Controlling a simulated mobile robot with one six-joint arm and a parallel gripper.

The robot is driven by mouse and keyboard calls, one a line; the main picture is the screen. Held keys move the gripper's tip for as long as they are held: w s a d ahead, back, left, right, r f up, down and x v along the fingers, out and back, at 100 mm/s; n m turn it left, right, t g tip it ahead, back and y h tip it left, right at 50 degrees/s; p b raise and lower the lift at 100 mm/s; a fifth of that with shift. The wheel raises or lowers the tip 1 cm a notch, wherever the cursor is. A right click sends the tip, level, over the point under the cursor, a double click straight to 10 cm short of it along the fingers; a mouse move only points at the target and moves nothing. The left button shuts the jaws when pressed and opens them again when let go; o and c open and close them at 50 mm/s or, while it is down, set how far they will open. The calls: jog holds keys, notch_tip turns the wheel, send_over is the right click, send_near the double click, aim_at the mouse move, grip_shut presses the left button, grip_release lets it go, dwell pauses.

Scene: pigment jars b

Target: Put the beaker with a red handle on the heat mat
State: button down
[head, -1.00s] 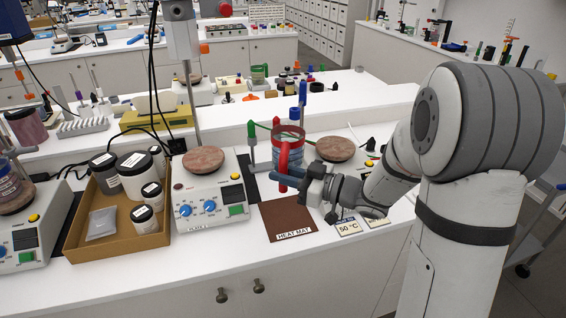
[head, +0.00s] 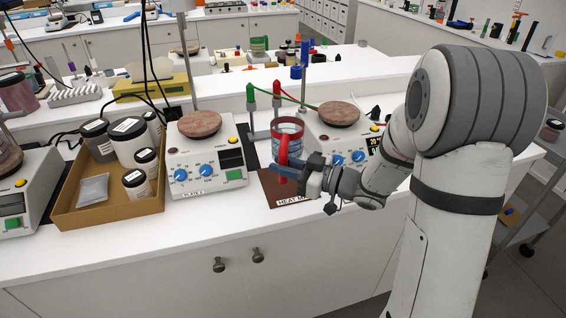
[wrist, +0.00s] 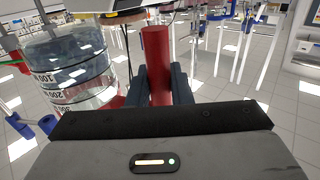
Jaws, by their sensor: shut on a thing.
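The beaker (head: 289,130) is clear glass with a red handle (head: 283,155), and it looks upright in the head view. My gripper (head: 290,170) is shut on the red handle. In the wrist view the red handle (wrist: 156,65) stands between the two dark fingers (wrist: 158,88), with the graduated beaker (wrist: 75,70) at the left. The brown heat mat (head: 267,187) lies on the bench below the beaker and gripper, which hide part of it and of its label. Whether the beaker's base touches the mat cannot be told.
A hotplate with an empty round top (head: 199,123) stands left of the mat. Another hotplate (head: 340,113) stands behind and to the right. A cardboard box (head: 110,203) of jars is further left. The bench front (head: 200,222) is clear.

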jog(key=shift+f+b, duration=3.1)
jog(key=shift+f, duration=1.2)
jog(key=shift+f+b, duration=0.55)
jog(key=shift+f, duration=0.1)
jog(key=c, duration=1.2)
grip_release()
jog(key=shift+c, duration=0.2)
